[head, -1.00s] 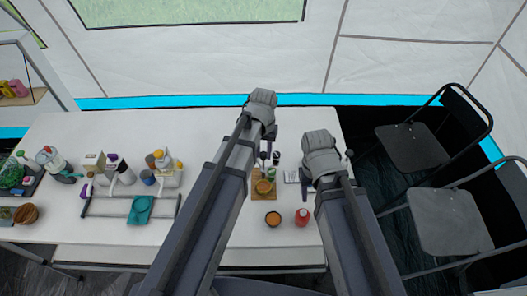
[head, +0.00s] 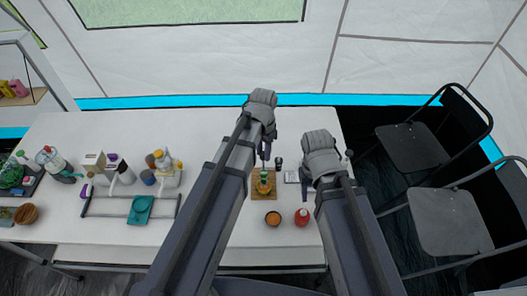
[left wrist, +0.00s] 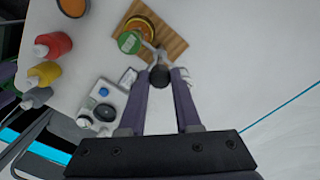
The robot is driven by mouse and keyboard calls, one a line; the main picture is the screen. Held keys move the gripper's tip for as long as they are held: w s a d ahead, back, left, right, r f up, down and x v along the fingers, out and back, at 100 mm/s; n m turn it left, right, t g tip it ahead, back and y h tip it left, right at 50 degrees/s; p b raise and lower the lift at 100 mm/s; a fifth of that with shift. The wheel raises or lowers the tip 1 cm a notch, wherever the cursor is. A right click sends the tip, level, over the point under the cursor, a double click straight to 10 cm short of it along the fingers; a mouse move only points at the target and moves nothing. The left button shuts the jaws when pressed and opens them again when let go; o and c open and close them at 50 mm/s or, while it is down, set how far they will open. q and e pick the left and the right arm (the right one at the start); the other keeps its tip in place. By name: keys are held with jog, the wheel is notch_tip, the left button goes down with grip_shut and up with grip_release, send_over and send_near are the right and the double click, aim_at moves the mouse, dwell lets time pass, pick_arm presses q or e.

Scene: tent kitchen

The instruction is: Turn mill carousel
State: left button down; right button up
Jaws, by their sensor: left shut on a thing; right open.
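The mill carousel stands on a wooden board (head: 263,196) on the white table, in front of my left gripper. In the left wrist view it shows a yellow ring (left wrist: 146,22), a green round top (left wrist: 130,42) and a pale arm reaching to a dark round knob (left wrist: 159,77). My left gripper (head: 267,150) is shut on this dark knob, which sits between its fingertips (left wrist: 160,76). My right gripper (head: 304,194) is open and empty, to the right of the board. Part of the carousel is hidden by my left arm.
An orange-filled bowl (head: 273,218) and a red bottle (head: 302,217) stand nearer than the board. A rack with bottles (head: 165,172) is left. Chairs (head: 415,147) stand right of the table.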

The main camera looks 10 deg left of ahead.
dwell(0.3)
pick_arm(q)
jog(key=c, duration=0.6)
grip_release()
jog(key=shift+r, duration=0.15)
notch_tip(320, 180, up, 8)
jog(key=p, duration=0.8)
jog(key=shift+f, duration=0.2)
